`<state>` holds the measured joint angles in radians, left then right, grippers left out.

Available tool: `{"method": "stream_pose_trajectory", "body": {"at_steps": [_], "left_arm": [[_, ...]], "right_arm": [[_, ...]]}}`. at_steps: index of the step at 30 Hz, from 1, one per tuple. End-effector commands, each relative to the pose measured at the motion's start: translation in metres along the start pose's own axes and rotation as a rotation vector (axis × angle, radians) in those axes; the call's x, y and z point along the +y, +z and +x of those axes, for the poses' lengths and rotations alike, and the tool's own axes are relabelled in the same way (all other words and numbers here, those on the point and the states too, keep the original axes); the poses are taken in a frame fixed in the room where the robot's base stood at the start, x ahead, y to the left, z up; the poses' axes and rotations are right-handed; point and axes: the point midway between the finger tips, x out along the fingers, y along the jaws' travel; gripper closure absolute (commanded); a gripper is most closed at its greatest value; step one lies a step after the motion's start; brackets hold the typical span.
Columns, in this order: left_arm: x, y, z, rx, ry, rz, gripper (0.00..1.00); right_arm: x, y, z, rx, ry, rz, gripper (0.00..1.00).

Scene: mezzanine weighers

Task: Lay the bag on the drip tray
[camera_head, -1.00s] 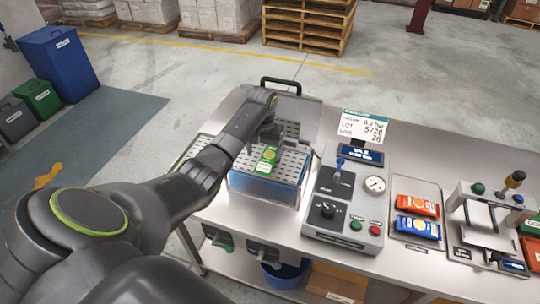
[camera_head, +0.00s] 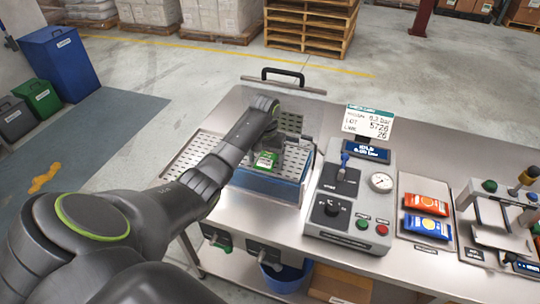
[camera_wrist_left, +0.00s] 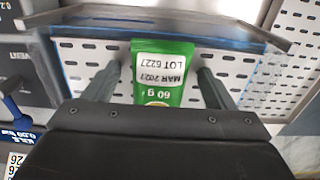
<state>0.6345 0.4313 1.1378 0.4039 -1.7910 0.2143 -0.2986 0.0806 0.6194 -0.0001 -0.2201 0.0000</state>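The bag (camera_head: 265,161) is a green pouch with a white printed label. In the left wrist view the bag (camera_wrist_left: 163,72) shows face-on between my two fingers, with a visible gap beside it on the left. My left gripper (camera_wrist_left: 158,85) looks open around it. In the head view the left gripper (camera_head: 268,147) is low over the clear, blue-edged bath, and its fingers are partly hidden. A perforated metal drip tray (camera_head: 182,160) shows beside and behind the bath. Perforated metal also lies beneath the bag; I cannot tell whether they touch. My right gripper is out of view.
A grey control unit (camera_head: 349,205) with knobs and a gauge stands right of the bath. Further right, an orange bag (camera_head: 426,204) and a blue bag (camera_head: 427,227) lie on a tray. A black handle (camera_head: 282,74) rises at the back.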

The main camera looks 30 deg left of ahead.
Motion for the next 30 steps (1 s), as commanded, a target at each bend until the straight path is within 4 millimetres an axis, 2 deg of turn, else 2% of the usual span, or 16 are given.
{"method": "stream_pose_trajectory", "body": {"at_steps": [1, 11, 20, 25, 28, 30], "left_arm": [[0.0, 0.0, 0.0, 0.0, 0.0, 0.0, 0.29], [0.0, 0.0, 0.0, 0.001, 0.0, 0.0, 0.72], [0.0, -0.001, -0.002, 0.002, 0.0, 0.0, 0.73], [-0.001, -0.001, -0.014, 0.005, 0.0, -0.001, 0.73], [0.0, -0.002, -0.031, 0.009, 0.0, 0.001, 0.73], [-0.001, 0.009, -0.033, 0.002, 0.0, 0.0, 0.73]], "right_arm": [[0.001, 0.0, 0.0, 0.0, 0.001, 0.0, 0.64], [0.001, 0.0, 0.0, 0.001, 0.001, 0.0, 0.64], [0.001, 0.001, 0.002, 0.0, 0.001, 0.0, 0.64], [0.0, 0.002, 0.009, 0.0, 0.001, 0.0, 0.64], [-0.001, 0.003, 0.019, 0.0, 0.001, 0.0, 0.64], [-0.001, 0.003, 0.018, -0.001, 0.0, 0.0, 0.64]]}}
